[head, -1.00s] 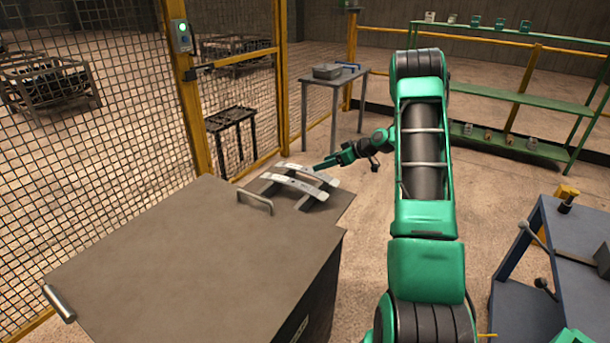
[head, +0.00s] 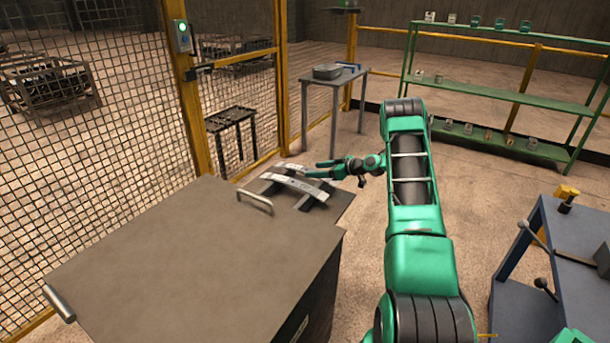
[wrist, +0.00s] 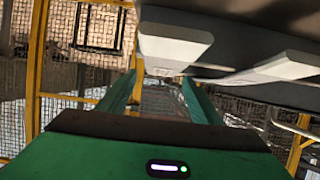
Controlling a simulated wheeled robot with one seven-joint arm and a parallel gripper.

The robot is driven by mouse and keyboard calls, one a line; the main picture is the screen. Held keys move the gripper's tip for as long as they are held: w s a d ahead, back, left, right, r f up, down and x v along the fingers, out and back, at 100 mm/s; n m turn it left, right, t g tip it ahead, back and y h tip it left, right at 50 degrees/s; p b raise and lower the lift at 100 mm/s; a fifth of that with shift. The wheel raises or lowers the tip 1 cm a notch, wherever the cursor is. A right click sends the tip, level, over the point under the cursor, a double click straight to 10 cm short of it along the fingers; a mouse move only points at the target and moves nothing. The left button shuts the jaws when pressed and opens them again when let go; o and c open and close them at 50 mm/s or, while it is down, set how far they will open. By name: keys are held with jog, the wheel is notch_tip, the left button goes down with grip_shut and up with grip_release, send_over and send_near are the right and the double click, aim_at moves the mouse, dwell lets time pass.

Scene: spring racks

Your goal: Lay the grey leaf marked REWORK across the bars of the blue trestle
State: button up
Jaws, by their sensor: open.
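Two curved grey leaves lie side by side on dark supports at the far end of the brown-topped bench. The near leaf (head: 298,187) is clearest in the head view. In the wrist view one pale leaf end (wrist: 175,45) is near the fingertips and another leaf (wrist: 285,65) is farther right. No REWORK mark is readable, so I cannot tell which leaf carries it. My gripper (head: 315,169) is open at the right end of the leaves; in the wrist view (wrist: 160,82) no leaf is between its fingers. I cannot clearly identify a blue trestle with bars.
A mesh fence (head: 90,130) runs along the left. A grey side table (head: 337,78) holds a tray. A blue table (head: 580,285) with levers is at right; green shelving (head: 500,90) stands behind.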

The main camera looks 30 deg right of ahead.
aim_at(309, 170)
jog(key=x, duration=0.5)
jog(key=shift+f, duration=0.1)
grip_shut()
